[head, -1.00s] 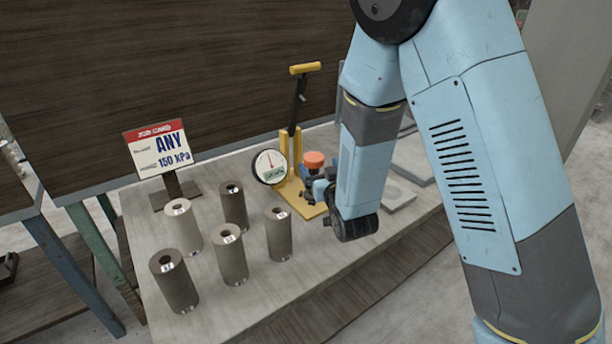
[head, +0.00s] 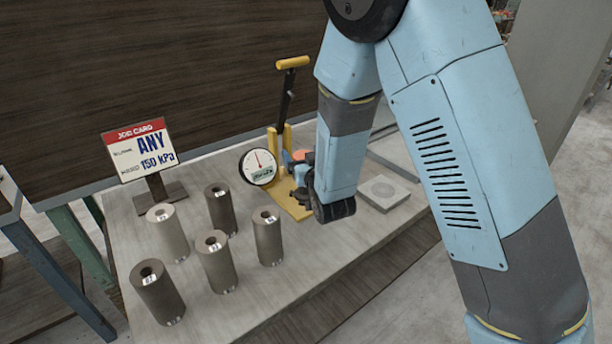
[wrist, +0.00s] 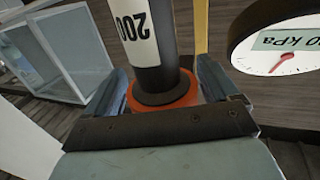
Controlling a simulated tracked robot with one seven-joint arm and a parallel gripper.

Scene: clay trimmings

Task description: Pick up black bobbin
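My gripper (head: 299,174) is at the yellow pump stand (head: 297,208), right of the round gauge. In the wrist view its fingers (wrist: 164,82) stand on either side of an orange-red cap (wrist: 187,97) on a black cylinder (wrist: 154,79) with a white label reading 200. I cannot tell whether the fingers press on it. The cap also shows in the head view (head: 307,156), partly hidden by my gripper and arm. Nothing else clearly looks like a black bobbin. Several upright cylinders with centre holes range from pale grey to dark; one dark one (head: 160,298) stands front left.
The gauge (head: 258,166) is close to my gripper and also fills the upper right of the wrist view (wrist: 280,45). A job card (head: 139,150) reads ANY, 150 kPa. A grey slab (head: 383,194) lies right of my arm. The table's front right is clear.

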